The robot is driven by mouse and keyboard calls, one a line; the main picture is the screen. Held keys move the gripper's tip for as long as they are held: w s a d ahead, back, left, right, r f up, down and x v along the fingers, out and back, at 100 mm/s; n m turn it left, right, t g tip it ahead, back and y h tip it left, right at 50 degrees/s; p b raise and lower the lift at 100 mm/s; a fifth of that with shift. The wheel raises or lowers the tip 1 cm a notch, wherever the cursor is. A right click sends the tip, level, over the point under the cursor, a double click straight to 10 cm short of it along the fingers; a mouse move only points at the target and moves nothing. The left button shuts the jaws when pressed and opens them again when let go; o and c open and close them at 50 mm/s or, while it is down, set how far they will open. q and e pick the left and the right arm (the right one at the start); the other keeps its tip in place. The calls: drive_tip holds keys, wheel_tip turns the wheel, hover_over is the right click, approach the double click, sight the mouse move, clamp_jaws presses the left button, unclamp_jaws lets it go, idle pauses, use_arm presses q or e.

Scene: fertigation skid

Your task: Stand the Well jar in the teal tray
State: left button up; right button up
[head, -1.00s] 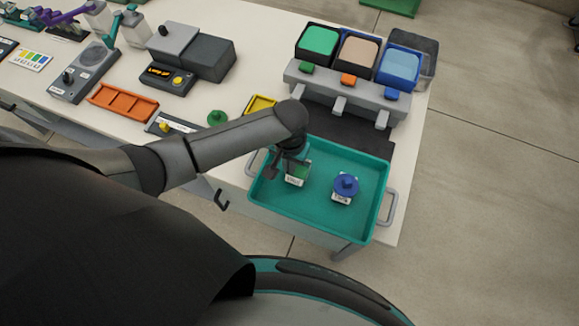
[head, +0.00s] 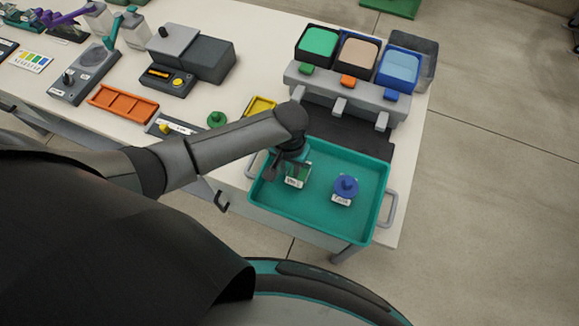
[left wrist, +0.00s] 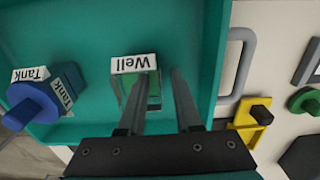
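The Well jar (head: 299,174), clear with green inside and a white label, is in the left part of the teal tray (head: 325,215). It looks upright on the tray floor. In the left wrist view the Well jar (left wrist: 121,66) shows its label, with one finger across its front. My left gripper (head: 279,171) is beside and over the jar. In the left wrist view its fingers (left wrist: 160,74) are apart, with a gap between them; the jar does not look clamped. My right gripper is not in view.
A Tank jar (head: 342,197) with a blue lid (head: 346,185) stands in the tray to the right. A green knobbed piece (head: 217,118) and an orange tray (head: 123,102) lie on the table. Three coloured bins stand behind on a grey rack (head: 345,92). The tray's front is clear.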

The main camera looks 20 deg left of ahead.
sight(290, 167)
use_arm(q)
wheel_tip(290, 167, up, 11)
drive_tip(key=p, duration=0.3)
drive_tip(key=shift+f, duration=0.1)
drive_tip(key=shift+r, duration=0.65)
